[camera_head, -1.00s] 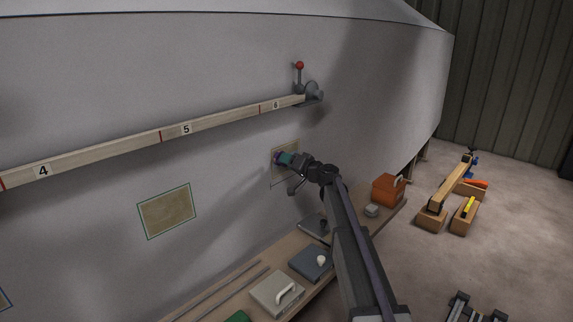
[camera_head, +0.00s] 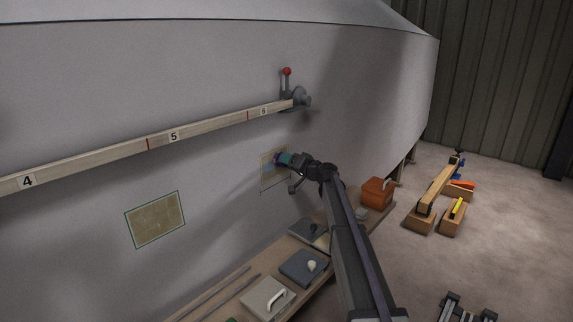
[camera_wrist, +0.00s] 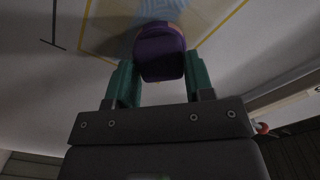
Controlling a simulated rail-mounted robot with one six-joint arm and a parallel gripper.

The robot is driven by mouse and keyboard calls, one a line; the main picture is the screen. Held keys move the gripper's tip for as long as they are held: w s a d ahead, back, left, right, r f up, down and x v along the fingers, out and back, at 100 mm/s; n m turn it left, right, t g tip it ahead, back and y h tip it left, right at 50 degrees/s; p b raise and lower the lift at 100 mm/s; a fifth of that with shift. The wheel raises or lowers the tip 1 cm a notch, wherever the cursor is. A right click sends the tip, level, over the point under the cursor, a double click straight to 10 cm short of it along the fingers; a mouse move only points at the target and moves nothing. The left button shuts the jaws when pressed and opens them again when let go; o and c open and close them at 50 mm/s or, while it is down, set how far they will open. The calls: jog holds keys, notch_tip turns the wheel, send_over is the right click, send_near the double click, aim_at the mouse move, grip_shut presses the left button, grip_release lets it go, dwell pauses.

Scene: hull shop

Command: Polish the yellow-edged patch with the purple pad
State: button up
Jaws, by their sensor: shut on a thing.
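The yellow-edged patch (camera_head: 268,179) is on the hull wall below the numbered rail's right end. My arm and gripper cover part of it in the head view. In the wrist view the patch (camera_wrist: 108,32) fills the top, with a yellow line around it and a bluish area in its middle. My gripper (camera_wrist: 158,72) has green fingers and is shut on the purple pad (camera_wrist: 160,54). The pad is at the patch; whether it touches the surface I cannot tell. In the head view my gripper (camera_head: 281,159) reaches the patch from the right.
A green-edged patch (camera_head: 155,220) is on the hull to the left. The numbered rail (camera_head: 200,131) runs above, with a red-knobbed lever (camera_head: 287,80) at its end. Wooden stands (camera_head: 420,219) are on the floor.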

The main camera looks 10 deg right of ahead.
jog(key=shift+w+d, duration=1.8)
jog(key=shift+d, duration=0.4)
jog(key=shift+s+a, duration=1.5)
jog(key=shift+a, duration=0.4)
jog(key=shift+s+a, duration=1.5)
jog(key=shift+a, duration=0.35)
jog(key=shift+s+a, duration=1.5)
jog(key=shift+a, duration=0.4)
notch_tip(320, 180, down, 2)
jog(key=shift+f+b, duration=0.15)
jog(key=shift+b, duration=1)
jog(key=shift+w+d, duration=0.1)
